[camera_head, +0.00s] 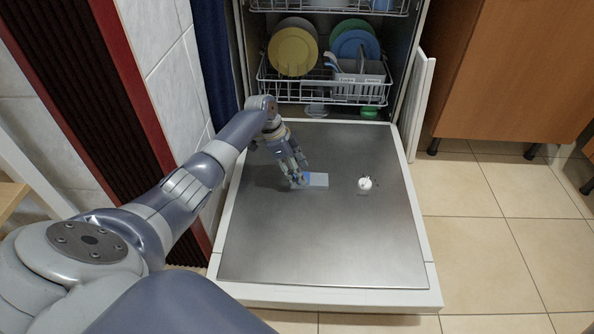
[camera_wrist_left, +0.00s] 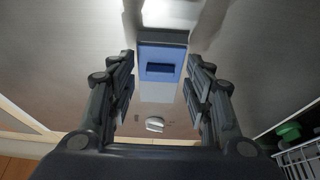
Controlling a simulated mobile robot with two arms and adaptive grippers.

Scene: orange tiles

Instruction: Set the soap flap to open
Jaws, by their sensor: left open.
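The soap dispenser (camera_head: 318,180) is a pale rectangular panel on the inner face of the lowered dishwasher door. Its blue soap flap (camera_wrist_left: 162,55) has a darker blue rectangular detail and shows between my fingers in the left wrist view. I cannot tell for certain whether the flap is open or shut. My left gripper (camera_head: 298,179) is over the left end of the dispenser, partly hiding the blue part. In the left wrist view the fingers (camera_wrist_left: 163,82) are spread on both sides of the flap, holding nothing. Contact cannot be told. My right gripper is out of view.
The steel dishwasher door (camera_head: 290,240) lies open and flat. A round white cap (camera_head: 365,183) sits right of the dispenser. The lower rack (camera_head: 330,92) with plates stands behind. Tiled floor is clear at right; a wooden cabinet (camera_head: 510,75) stands beyond it.

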